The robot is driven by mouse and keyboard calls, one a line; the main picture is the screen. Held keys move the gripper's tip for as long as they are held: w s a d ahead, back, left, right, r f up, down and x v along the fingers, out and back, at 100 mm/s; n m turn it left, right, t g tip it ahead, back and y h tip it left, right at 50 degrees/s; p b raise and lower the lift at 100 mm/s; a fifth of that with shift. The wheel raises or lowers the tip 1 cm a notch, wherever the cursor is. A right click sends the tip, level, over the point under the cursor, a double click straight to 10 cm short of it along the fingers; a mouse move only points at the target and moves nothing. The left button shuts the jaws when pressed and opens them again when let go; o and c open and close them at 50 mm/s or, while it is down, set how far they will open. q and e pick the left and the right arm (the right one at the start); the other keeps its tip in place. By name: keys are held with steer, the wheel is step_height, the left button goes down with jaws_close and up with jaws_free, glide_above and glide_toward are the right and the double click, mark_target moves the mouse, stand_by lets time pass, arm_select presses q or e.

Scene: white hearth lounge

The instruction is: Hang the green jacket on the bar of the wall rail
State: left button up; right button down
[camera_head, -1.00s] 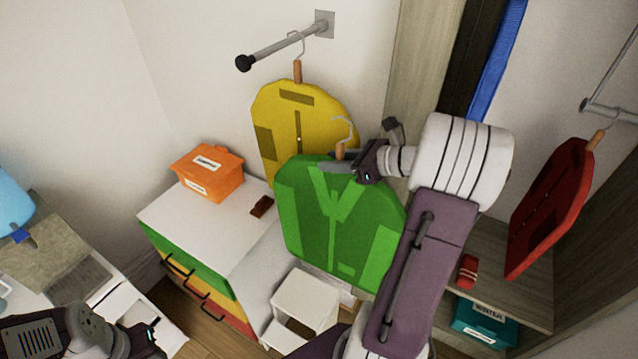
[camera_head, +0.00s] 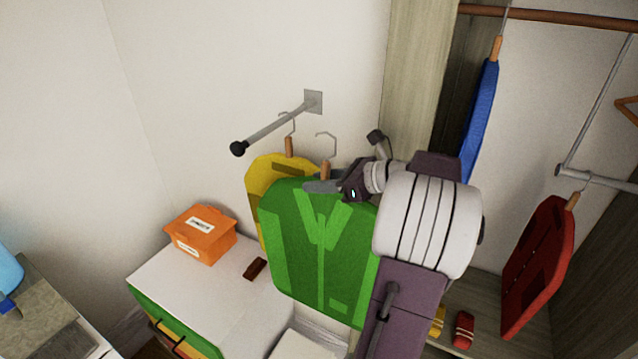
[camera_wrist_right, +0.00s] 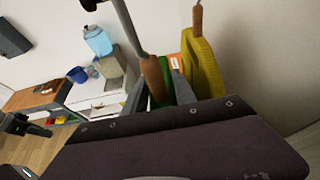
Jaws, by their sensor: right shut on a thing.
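The green jacket (camera_head: 318,255) hangs upright from my right gripper (camera_head: 328,180), which is shut on the wooden neck of its hanger. The hanger's metal hook (camera_head: 326,143) is free in the air, to the right of and lower than the bar of the wall rail (camera_head: 272,128). In the right wrist view the hanger's wooden neck (camera_wrist_right: 154,78) shows at the gripper, with a strip of green below it. The yellow jacket (camera_head: 268,170) hangs on the same bar near the wall plate, partly hidden behind the green one. My left gripper is out of the head view.
An orange box (camera_head: 201,235) and a small brown block (camera_head: 255,268) sit on the white-topped drawer unit (camera_head: 190,295) below. The wardrobe at right holds a blue garment (camera_head: 480,120) and a red garment (camera_head: 540,265). The bar's black-capped front end (camera_head: 238,149) is clear.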

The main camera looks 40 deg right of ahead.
mark_target(293, 179)
steer(key=w+a, duration=0.1)
steer(key=w, duration=0.1)
steer(key=w+a, duration=0.1)
steer(key=w, duration=0.3)
steer(key=shift+w+a, duration=0.35)
steer(key=shift+a, duration=0.05)
steer(key=shift+w+a+r, duration=0.1)
steer(key=shift+w+a, duration=0.45)
steer(key=shift+w, duration=0.7)
steer(key=shift+w+a+f, duration=0.1)
steer(key=shift+w+a, duration=0.4)
steer(key=shift+w, duration=0.75)
steer(key=shift+w+a+r, duration=0.1)
steer(key=shift+w+a, duration=0.45)
steer(key=shift+w, duration=0.7)
steer(key=shift+w+a+f, duration=0.1)
steer(key=shift+w+f, duration=0.1)
steer(key=shift+f+b, duration=0.45)
steer(key=shift+f, duration=0.2)
